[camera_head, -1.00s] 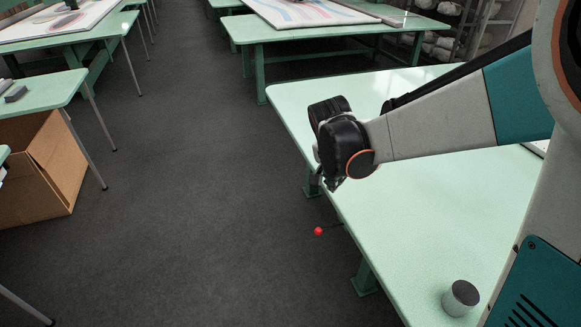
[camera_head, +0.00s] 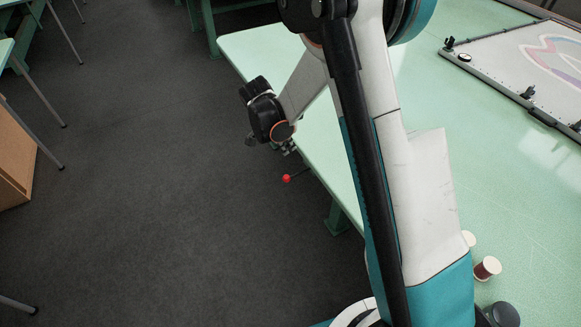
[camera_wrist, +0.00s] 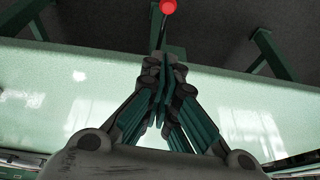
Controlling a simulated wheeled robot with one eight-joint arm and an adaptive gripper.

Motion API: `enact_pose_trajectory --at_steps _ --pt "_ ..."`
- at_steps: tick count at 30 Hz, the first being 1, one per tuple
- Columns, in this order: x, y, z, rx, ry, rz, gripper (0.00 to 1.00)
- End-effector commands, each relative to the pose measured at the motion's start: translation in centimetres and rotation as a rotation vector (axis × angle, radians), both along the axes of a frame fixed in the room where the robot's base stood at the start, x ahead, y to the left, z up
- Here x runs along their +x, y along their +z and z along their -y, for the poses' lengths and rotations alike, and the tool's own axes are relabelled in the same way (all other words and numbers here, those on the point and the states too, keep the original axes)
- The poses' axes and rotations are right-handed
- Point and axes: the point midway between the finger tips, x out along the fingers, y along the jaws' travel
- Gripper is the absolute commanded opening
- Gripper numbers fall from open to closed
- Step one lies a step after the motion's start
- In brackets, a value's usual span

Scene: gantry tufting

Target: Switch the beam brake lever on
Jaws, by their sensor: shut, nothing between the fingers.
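The beam brake lever is a thin dark rod with a red ball knob (camera_head: 286,178), sticking out from the long edge of the pale green table (camera_head: 470,150). In the wrist view its red knob (camera_wrist: 168,7) is at the top edge, with the rod running down toward my fingers. My gripper (camera_head: 290,149) is just above the lever in the head view, beside the table edge. In the wrist view my gripper (camera_wrist: 164,60) is shut and empty, its fingertips close to the rod. I cannot tell whether they touch it. The lever's mount is hidden.
A framed panel (camera_head: 530,60) with clamps lies on the table at the upper right. Spools (camera_head: 487,268) and a dark round object (camera_head: 504,314) stand near the lower right. The grey floor between is clear.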

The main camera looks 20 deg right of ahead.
Motion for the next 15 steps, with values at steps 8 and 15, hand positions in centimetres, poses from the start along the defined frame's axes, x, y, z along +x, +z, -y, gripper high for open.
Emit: enact_pose_trajectory --at_steps 8,15 --pt "0.3 -2.7 0.9 0.000 0.000 0.000 0.00" --pt "0.9 -7.2 2.5 0.000 -0.001 0.000 0.00"
